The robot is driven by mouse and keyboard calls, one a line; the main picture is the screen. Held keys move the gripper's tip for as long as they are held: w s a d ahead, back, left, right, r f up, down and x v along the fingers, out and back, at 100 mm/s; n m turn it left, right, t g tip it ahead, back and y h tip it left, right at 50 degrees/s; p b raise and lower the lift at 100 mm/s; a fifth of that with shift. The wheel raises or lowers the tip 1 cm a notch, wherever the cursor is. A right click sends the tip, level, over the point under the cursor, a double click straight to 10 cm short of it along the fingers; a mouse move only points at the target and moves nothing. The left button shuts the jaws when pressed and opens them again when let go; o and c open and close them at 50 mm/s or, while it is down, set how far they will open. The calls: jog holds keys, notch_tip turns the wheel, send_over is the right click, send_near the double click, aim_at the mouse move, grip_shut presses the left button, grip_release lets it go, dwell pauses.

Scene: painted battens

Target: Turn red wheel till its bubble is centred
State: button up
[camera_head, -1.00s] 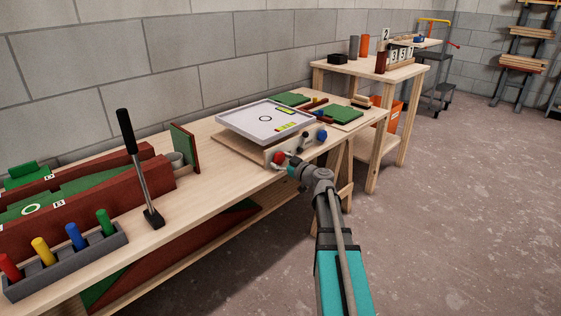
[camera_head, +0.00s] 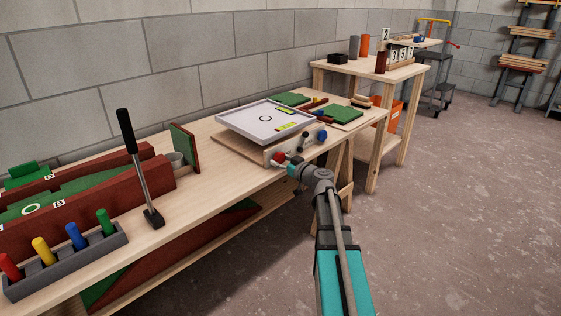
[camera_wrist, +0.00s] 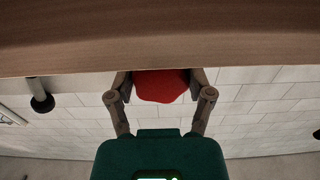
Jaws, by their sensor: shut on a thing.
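The red wheel (camera_head: 278,159) is on the front of a box under a white tilting tray (camera_head: 240,120). My gripper (camera_head: 288,165) is at the wheel and partly hides it in the head view. In the wrist view the red wheel (camera_wrist: 161,86) sits between the two fingers of my gripper (camera_wrist: 161,90), which are shut on it. Two yellow-green bubble vials, the far one (camera_head: 286,111) and the near one (camera_head: 285,127), lie on the tray. The bubbles are too small to read. A blue wheel (camera_head: 322,136) is on the same box face, to the right.
The wooden bench (camera_head: 210,200) carries a black-handled lever (camera_head: 139,170) and a grey rack (camera_head: 70,262) with coloured pegs to the left. Green boards (camera_head: 343,114) lie behind the box. The floor on the right is clear.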

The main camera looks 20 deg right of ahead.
jog(key=o, duration=1.1)
jog(key=shift+s, duration=0.15)
jog(key=v, duration=1.1)
jog(key=shift+s+d, duration=0.15)
jog(key=shift+s, duration=0.2)
